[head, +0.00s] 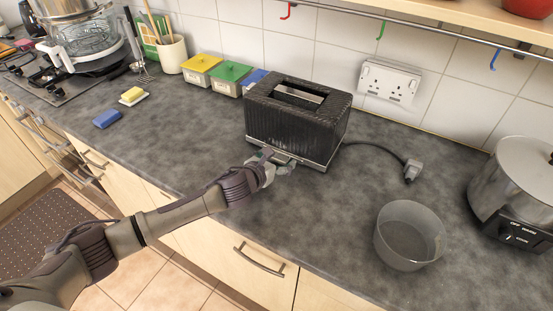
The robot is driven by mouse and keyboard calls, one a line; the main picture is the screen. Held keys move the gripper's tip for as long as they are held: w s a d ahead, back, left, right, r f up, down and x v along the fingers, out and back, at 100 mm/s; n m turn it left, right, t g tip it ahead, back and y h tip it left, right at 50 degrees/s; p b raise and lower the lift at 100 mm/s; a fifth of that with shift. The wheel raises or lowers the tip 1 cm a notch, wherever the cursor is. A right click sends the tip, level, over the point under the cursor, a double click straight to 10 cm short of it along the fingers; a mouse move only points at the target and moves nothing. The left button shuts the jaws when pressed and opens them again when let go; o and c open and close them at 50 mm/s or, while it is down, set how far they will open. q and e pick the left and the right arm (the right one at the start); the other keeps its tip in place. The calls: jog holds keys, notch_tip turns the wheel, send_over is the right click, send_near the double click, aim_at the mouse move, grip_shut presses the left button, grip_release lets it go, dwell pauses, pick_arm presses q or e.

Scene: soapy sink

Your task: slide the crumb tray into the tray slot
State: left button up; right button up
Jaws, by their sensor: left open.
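A black ribbed toaster (292,115) stands upright on the grey counter near the tiled wall. A thin pale metal edge (311,165) runs along its foot; it looks like the crumb tray at the tray slot, but I cannot tell how far in it sits. My left gripper (276,165) is open at the lower front of the toaster, close to this edge. The gripper hides part of the edge and of the slot, and I cannot tell whether it touches. My right gripper is not in view.
A power cord with a plug (412,170) lies right of the toaster. A clear bowl (409,237) and a steel pot (520,180) stand further right. Lidded containers (229,78) stand to the left. A blue sponge (107,119) lies near the counter's front edge.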

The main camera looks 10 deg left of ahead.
pick_arm(q)
jog(key=v, duration=1.2)
dwell(0.4)
